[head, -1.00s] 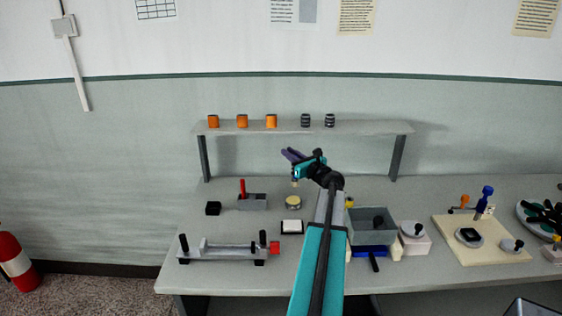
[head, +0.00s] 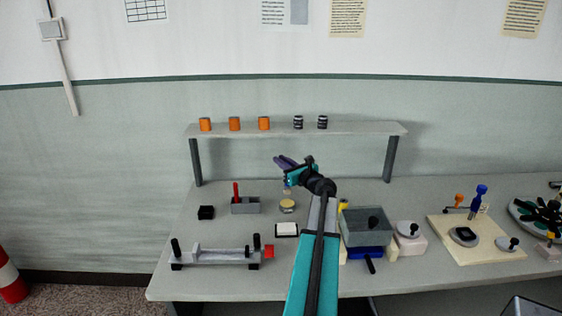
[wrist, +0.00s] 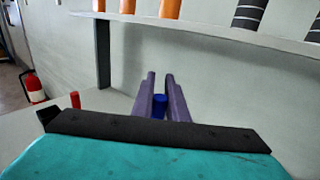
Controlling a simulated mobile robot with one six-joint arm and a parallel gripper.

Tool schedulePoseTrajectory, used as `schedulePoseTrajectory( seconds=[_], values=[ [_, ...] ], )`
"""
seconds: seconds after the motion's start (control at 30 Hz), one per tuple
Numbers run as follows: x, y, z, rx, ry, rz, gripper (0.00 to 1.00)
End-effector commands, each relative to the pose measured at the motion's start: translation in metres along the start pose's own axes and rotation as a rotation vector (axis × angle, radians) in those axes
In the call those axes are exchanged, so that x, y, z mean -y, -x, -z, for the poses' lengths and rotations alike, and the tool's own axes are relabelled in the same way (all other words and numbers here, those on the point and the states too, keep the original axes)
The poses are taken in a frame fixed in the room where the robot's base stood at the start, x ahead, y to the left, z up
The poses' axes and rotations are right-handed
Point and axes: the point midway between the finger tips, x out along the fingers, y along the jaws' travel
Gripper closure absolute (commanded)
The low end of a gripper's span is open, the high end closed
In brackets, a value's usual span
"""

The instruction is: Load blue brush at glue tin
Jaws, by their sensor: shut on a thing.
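My gripper (head: 285,162) is over the back of the bench, its purple fingers shut on the blue brush (wrist: 159,104). In the wrist view the blue handle shows between the fingers. In the head view the brush hangs down, its pale tip just above the glue tin in the picture. The glue tin (head: 288,206) is a low round tin with a yellowish top, standing on the bench. A small gap shows between tip and tin. I cannot tell whether the tip is exactly over the tin's middle.
A grey holder (head: 246,206) with a red brush (head: 236,191) stands left of the tin, a black block (head: 206,212) beyond it. A white pad (head: 286,230) lies in front. A grey bin (head: 367,228) stands right. The shelf (head: 290,129) with spools is behind.

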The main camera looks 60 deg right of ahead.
Motion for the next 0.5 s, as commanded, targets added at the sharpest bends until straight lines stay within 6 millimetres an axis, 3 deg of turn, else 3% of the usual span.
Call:
schedulePoseTrajectory(
  seconds=[0.5],
  values=[
    [-0.001, -0.001, 0.038, 0.000, 0.000, -0.001, 1.00]
  ],
)
